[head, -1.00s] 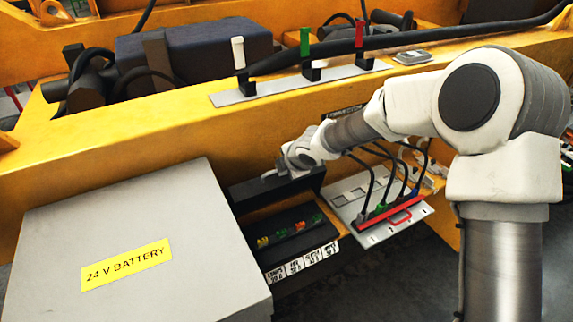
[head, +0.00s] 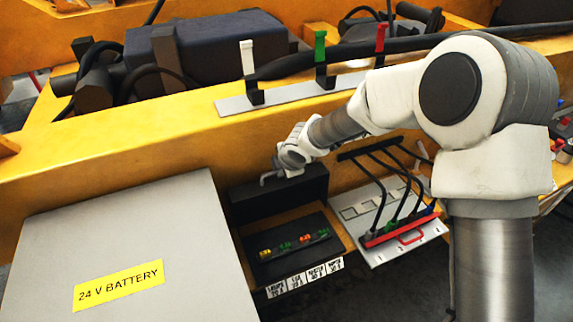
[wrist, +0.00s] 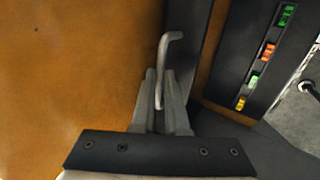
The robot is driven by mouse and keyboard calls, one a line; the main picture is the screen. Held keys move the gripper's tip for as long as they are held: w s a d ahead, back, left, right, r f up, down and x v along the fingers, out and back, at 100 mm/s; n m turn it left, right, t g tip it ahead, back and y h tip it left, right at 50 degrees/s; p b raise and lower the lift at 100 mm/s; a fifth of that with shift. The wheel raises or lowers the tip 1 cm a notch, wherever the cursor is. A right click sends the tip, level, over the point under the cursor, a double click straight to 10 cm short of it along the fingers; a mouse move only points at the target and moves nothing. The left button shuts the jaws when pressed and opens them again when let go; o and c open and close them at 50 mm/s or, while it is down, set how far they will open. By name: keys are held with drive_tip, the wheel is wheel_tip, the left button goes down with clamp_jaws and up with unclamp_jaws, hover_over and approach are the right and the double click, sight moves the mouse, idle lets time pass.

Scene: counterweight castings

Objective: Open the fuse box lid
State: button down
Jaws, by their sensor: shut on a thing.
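The black fuse box (head: 262,272) is fixed against the yellow beam, right of the battery box. Its black lid (head: 290,196) is swung up at the back of the box, standing roughly upright. A row of coloured fuses (head: 300,240) is exposed below it and also shows in the wrist view (wrist: 268,52). My gripper (head: 274,174) is at the lid's top edge. In the wrist view my gripper (wrist: 162,90) is shut on the grey bent lid handle (wrist: 171,38), whose free end sticks out beyond the fingers.
The grey 24 V battery box (head: 120,230) stands close on the left. A light panel (head: 372,250) with black cables and a red bar is close on the right. Levers on a grey strip (head: 235,105) stand on the yellow beam above.

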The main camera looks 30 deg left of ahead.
drive_tip(key=shift+w+a+r, duration=0.2)
drive_tip(key=shift+a, duration=0.1)
idle(0.4)
drive_tip(key=c, duration=0.9)
unclamp_jaws()
drive_tip(key=shift+s, duration=0.1)
drive_tip(key=shift+c, duration=0.2)
drive_tip(key=shift+f, duration=0.1)
drive_tip(key=shift+d, duration=0.1)
drive_tip(key=p+v, duration=0.2)
drive_tip(key=v, duration=1.5)
drive_tip(key=shift+r+p, duration=0.25)
drive_tip(key=shift+p, duration=0.05)
